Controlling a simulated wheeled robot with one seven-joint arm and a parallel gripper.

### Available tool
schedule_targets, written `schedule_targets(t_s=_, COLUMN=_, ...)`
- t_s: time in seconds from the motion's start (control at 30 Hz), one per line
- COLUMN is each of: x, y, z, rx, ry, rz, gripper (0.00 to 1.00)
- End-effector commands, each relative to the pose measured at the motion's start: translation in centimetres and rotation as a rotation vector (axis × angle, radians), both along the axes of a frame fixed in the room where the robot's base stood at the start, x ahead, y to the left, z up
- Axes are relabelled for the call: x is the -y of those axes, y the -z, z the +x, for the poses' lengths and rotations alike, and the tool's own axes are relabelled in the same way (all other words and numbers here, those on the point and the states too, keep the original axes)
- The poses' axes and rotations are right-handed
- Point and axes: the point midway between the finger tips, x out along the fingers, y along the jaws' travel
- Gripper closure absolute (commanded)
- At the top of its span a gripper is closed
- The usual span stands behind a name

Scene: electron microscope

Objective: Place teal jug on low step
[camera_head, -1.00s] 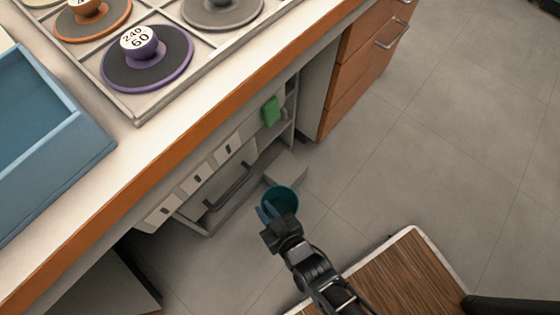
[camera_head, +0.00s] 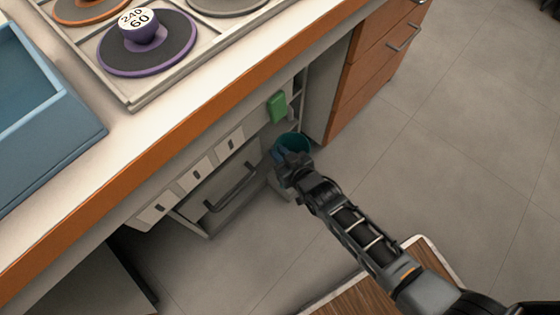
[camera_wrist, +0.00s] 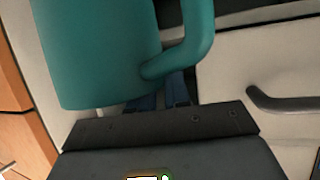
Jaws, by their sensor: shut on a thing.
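The teal jug (camera_head: 293,141) is at the far end of my arm, low in front of the cabinet. In the wrist view the jug (camera_wrist: 100,50) fills the upper left, with its curved handle on its right side. My gripper (camera_head: 284,155) is shut on the jug; its blue fingers (camera_wrist: 160,98) meet it at the handle's lower end. The pale low step (camera_head: 279,186) is mostly hidden behind my gripper, by the cabinet's base. I cannot tell whether the jug touches it.
A cabinet front with a dark bar handle (camera_head: 232,187) is left of my gripper. A green object (camera_head: 277,107) is above the jug. Orange-brown drawers (camera_head: 372,65) stand to the right. The counter edge (camera_head: 200,118) overhangs. Grey floor (camera_head: 460,140) is open at right.

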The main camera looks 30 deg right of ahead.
Motion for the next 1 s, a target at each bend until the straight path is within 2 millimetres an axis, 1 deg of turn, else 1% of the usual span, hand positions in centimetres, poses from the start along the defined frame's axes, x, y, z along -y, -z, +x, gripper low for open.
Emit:
schedule_targets(t_s=0.07, x=0.1, y=0.0, z=0.6, rx=0.003, ry=-0.004, rz=0.001, gripper=1.00)
schedule_targets(t_s=0.13, x=0.3, y=1.5, z=0.6, rx=0.000, ry=-0.001, rz=0.002, gripper=1.00)
schedule_targets(t_s=0.2, x=0.3, y=2.4, z=0.6, rx=0.001, ry=0.000, rz=0.002, gripper=1.00)
schedule_targets(t_s=0.47, x=0.3, y=3.9, z=0.6, rx=0.002, ry=0.001, rz=0.002, gripper=1.00)
schedule_targets(t_s=0.6, x=0.4, y=6.2, z=0.6, rx=0.001, ry=0.001, rz=0.002, gripper=1.00)
schedule_targets(t_s=0.67, x=0.3, y=7.0, z=0.7, rx=0.003, ry=0.000, rz=0.002, gripper=1.00)
schedule_targets(t_s=0.93, x=0.6, y=6.9, z=0.9, rx=0.002, ry=0.001, rz=0.002, gripper=1.00)
schedule_targets(t_s=0.97, x=0.6, y=7.0, z=0.8, rx=0.000, ry=0.001, rz=0.002, gripper=0.82)
schedule_targets(t_s=1.0, x=0.6, y=7.0, z=0.8, rx=0.000, ry=0.001, rz=0.002, gripper=0.79)
